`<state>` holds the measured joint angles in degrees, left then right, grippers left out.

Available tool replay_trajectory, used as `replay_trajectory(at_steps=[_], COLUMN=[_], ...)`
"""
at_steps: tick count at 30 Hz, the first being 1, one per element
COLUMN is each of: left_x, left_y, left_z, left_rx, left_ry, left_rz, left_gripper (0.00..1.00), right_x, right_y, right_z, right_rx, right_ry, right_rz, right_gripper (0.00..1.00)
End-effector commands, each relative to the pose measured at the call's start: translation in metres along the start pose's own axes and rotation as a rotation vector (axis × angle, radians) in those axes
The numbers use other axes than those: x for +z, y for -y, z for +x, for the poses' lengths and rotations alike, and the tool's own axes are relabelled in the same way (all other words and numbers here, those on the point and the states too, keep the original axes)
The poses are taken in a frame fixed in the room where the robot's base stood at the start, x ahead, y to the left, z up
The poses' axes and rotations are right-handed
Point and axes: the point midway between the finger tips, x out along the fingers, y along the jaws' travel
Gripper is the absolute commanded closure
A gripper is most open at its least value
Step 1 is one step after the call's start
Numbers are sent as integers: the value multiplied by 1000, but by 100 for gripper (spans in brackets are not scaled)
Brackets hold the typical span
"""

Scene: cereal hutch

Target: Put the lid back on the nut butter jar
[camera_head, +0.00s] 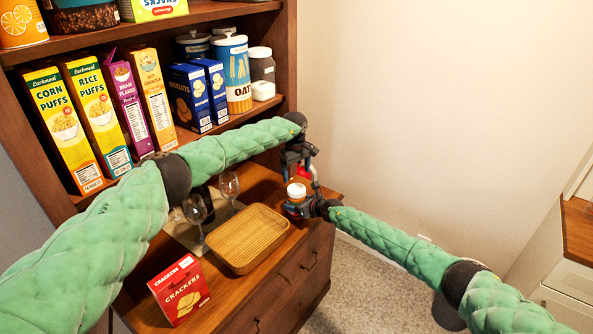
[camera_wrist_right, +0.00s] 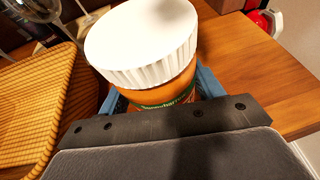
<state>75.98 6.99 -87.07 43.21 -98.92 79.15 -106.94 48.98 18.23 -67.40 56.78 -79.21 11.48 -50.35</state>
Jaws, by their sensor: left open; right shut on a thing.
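The nut butter jar (camera_head: 296,202) has an orange body and stands at the right end of the wooden counter. Its white ridged lid (camera_head: 296,190) sits on top of the jar; in the right wrist view the lid (camera_wrist_right: 142,42) covers the jar's mouth, and I cannot tell whether it is fully seated. My right gripper (camera_head: 302,208) is shut around the jar body (camera_wrist_right: 165,97), with blue fingers on both sides below the lid. My left gripper (camera_head: 299,165) is open and empty, just above the lid.
A woven tray (camera_head: 247,240) lies left of the jar, with wine glasses (camera_head: 229,187) behind it. A red crackers box (camera_head: 180,290) stands at the front left. Shelves above hold cereal boxes (camera_head: 88,108), biscuit boxes and an oats canister (camera_head: 234,75). My left arm crosses before the shelves.

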Motion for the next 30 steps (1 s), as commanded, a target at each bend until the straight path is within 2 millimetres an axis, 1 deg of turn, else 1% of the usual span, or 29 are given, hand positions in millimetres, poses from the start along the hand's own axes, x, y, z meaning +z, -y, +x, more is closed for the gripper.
replay_trajectory(at_steps=[3,30], left_x=[0,4], left_y=[0,-1], left_z=[-2,-9], left_rx=[0,-4], left_ry=[0,-17], left_rz=[-160,-1420], left_gripper=[19,19], right_x=[0,0], right_y=[0,0], right_z=[0,0], right_rx=[0,0], right_ry=[0,0], right_rz=[0,0], right_gripper=[97,97])
